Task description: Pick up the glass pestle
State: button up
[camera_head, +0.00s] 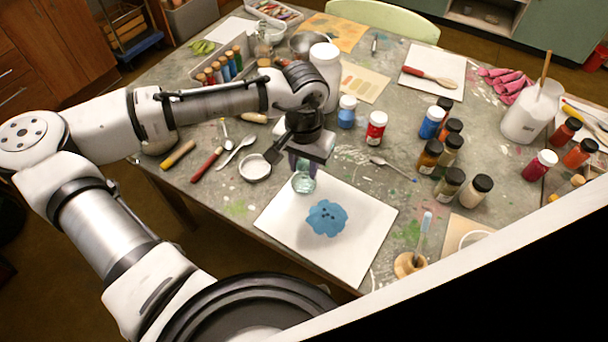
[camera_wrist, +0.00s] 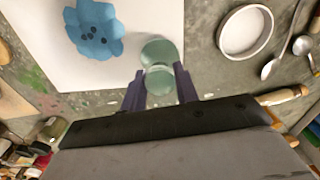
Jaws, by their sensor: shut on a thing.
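The glass pestle (camera_head: 304,182) is a pale green, clear piece at the upper left edge of a white sheet (camera_head: 350,265). My gripper (camera_head: 303,167) is above it, pointing down. In the wrist view the pestle (camera_wrist: 158,52) shows between the purple fingers of my gripper (camera_wrist: 159,74), which are shut on it. Its round, wide end faces away from my palm. I cannot tell whether it touches the sheet or hangs just above it. My fingers hide part of its upper end.
Blue pigment (camera_head: 326,217) lies on the sheet close to the pestle. A round white dish (camera_head: 254,168) and a spoon (camera_head: 232,153) lie to the left. Several pigment jars (camera_head: 430,157) stand to the right.

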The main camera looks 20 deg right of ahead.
notch_tip(320, 180, up, 20)
jog(key=shift+b, duration=0.45)
jog(key=o, duration=0.6)
jog(key=shift+c, duration=1.6)
jog(key=shift+o, duration=1.1)
jog(key=shift+c, duration=0.7)
